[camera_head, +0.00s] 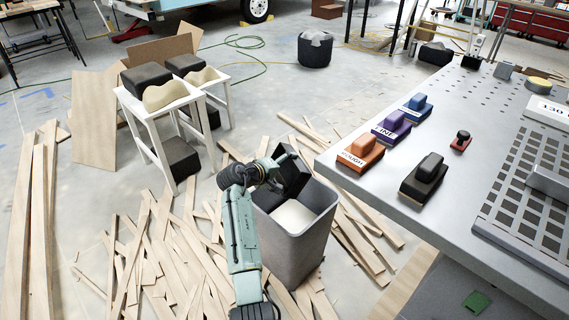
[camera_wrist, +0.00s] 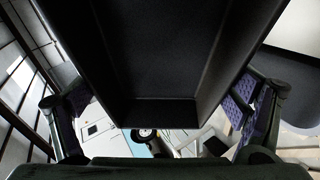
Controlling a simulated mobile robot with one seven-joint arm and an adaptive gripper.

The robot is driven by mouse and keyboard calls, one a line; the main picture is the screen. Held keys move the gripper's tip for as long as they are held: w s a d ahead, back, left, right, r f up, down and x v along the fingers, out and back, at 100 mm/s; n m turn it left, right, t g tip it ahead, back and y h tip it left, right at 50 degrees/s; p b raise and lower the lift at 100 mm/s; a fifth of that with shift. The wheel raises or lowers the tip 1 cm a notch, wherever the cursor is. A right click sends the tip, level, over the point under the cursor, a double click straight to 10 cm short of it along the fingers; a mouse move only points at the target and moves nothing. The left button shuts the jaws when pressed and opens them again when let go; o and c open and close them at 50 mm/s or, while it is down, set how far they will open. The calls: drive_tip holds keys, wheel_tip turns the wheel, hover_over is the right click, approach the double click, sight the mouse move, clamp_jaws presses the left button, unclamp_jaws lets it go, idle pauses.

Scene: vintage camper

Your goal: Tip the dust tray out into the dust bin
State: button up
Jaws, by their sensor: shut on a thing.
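My gripper (camera_head: 270,170) is shut on the black dust tray (camera_head: 292,172) above the dust bin. The tray is steeply tilted over the bin's far left part. In the wrist view the dark tray (camera_wrist: 165,60) fills the middle, between my two fingers with purple pads. Its visible inner floor looks bare and dark, and its upper end runs out of the frame. The dust bin (camera_head: 295,247) is a tall grey open container standing upright on the floor, with pale material (camera_head: 293,216) inside. The tray and my arm hide part of its rim.
A metal workbench (camera_head: 330,157) stands close right of the bin, with orange, purple, blue and black sanding blocks on top. Loose wooden strips (camera_head: 180,262) litter the floor around the bin. White stools (camera_head: 150,125) with dark and beige pieces stand at the upper left.

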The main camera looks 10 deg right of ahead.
drive_tip(key=shift+r+m+g+y+p, duration=0.15)
drive_tip(key=shift+m+g+y+p, duration=0.15)
drive_tip(key=shift+y+p, duration=0.8)
drive_tip(key=shift+r+m+g+y+p, duration=0.2)
drive_tip(key=shift+g+y+p, duration=0.15)
drive_tip(key=shift+p, duration=1.45)
drive_tip(key=shift+d+g+y+p, duration=0.15)
drive_tip(key=shift+g+y+p, duration=0.1)
drive_tip(key=shift+y+p, duration=0.6)
drive_tip(key=shift+w+f+m+y, duration=0.15)
drive_tip(key=shift+m+y, duration=0.15)
drive_tip(key=shift+y, duration=0.2)
drive_tip(key=y, duration=0.3)
drive_tip(key=shift+f+m+g, duration=0.1)
drive_tip(key=shift+m+g, duration=0.3)
drive_tip(key=shift+y, duration=0.9)
drive_tip(key=shift+g, duration=0.3)
drive_tip(key=shift+a+f, duration=0.1)
drive_tip(key=shift+a, duration=0.15)
